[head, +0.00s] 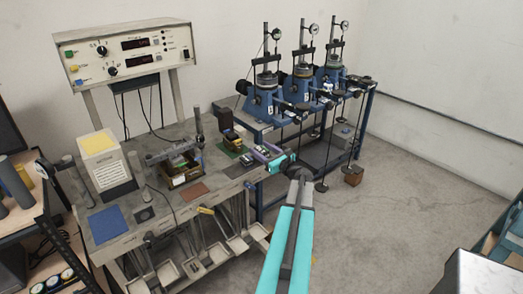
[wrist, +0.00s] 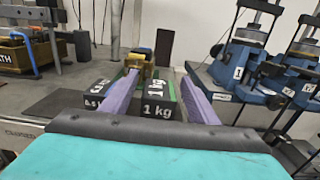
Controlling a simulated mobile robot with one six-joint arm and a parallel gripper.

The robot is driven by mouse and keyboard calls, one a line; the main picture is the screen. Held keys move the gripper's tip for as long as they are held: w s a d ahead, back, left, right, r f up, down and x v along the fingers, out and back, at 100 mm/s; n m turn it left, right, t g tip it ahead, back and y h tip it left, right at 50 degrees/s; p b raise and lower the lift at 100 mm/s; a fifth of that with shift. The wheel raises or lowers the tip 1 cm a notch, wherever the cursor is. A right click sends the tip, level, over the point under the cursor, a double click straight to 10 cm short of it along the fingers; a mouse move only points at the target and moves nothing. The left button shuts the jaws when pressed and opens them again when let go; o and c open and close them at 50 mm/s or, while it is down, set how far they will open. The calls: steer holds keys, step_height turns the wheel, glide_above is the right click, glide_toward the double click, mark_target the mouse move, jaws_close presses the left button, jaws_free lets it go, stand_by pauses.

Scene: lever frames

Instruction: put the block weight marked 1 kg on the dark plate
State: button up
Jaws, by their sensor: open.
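In the wrist view, a dark block weight marked 1 kg (wrist: 158,110) stands on the bench, with the white marking on its front and top. It lies between the two purple fingers of my open gripper (wrist: 160,77); I cannot tell whether they touch it. A second dark block (wrist: 95,103), its marking partly hidden by the left finger, stands just left of it. A flat dark plate (wrist: 60,105) lies on the bench further left. In the head view, my gripper (head: 266,154) is at the bench's right end, and the dark plate (head: 239,170) is just left of it.
A wooden-sided tray (head: 183,178) with items stands behind a red-brown mat (head: 197,191). A blue mat (head: 108,224) lies at the bench's left. Blue lever frames (head: 262,103) stand behind and right of my gripper. A brass-coloured piece (wrist: 140,60) stands behind the blocks.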

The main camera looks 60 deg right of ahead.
steer(key=b+v, duration=0.3)
steer(key=v, duration=0.8)
steer(key=shift+s, duration=0.3)
steer(key=shift+a, duration=0.15)
stand_by(0.4)
